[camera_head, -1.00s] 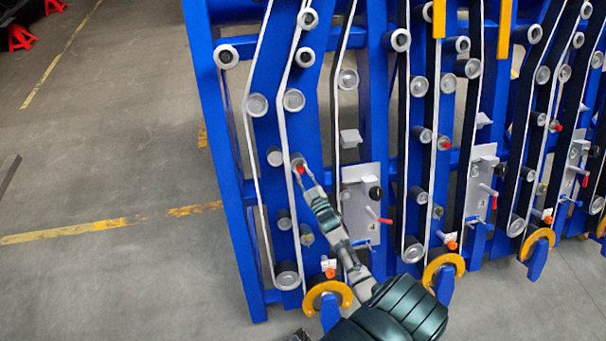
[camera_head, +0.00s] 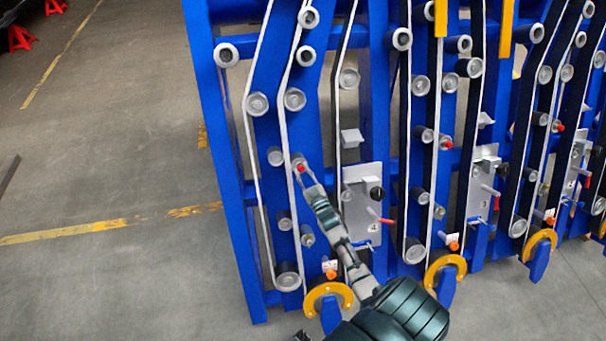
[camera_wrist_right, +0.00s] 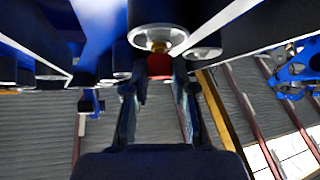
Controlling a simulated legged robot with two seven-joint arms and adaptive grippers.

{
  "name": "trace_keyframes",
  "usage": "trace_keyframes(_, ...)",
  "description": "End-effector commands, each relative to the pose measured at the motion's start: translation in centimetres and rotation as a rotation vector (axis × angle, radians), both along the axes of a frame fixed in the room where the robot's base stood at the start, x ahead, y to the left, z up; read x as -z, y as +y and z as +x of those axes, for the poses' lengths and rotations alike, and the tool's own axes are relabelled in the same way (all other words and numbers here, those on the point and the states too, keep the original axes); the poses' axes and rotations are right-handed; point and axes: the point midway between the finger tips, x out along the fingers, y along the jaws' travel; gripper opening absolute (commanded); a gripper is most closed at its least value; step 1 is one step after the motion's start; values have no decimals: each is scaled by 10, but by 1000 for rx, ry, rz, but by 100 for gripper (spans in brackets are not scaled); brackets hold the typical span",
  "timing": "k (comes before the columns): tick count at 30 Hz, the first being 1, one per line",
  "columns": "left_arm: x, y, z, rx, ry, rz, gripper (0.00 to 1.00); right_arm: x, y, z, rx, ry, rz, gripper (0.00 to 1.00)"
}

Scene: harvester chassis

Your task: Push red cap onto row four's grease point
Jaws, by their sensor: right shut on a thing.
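The red cap (camera_head: 301,168) is held at the tips of my right gripper (camera_head: 304,175), beside a roller on the leftmost row of the blue chassis. In the wrist view the red cap (camera_wrist_right: 160,65) sits between my right fingers (camera_wrist_right: 160,88). It lies right against the brass grease point (camera_wrist_right: 160,46) in the middle of a grey roller end (camera_wrist_right: 152,36). I cannot tell how far the cap is seated. The grey plate marked 4 (camera_head: 361,205) is right of the gripper. My left gripper does not show clearly in either view.
Blue upright beams (camera_head: 225,180), pale belts and several grey rollers stand close around my right gripper. A red-handled lever (camera_head: 379,216) sticks out of the plate. A yellow ring part (camera_head: 328,299) is below. Open concrete floor (camera_head: 110,180) lies to the left.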

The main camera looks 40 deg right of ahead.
Motion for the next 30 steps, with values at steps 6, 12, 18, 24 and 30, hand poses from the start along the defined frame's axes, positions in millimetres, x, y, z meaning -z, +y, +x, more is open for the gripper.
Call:
trace_keyframes(6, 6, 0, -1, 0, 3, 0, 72, 4, -2, 4, 0, 0, 0, 12)
trace_keyframes(12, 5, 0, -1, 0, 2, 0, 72, 3, -3, 5, 0, 0, 0, 55)
trace_keyframes(18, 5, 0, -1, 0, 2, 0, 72, 3, -3, 4, 0, 0, 0, 55)
trace_keyframes(24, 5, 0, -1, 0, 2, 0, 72, 7, 1, -8, 0, 2, 0, 55)
trace_keyframes(30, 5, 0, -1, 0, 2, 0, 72, 18, 10, -49, 0, 4, 2, 55)
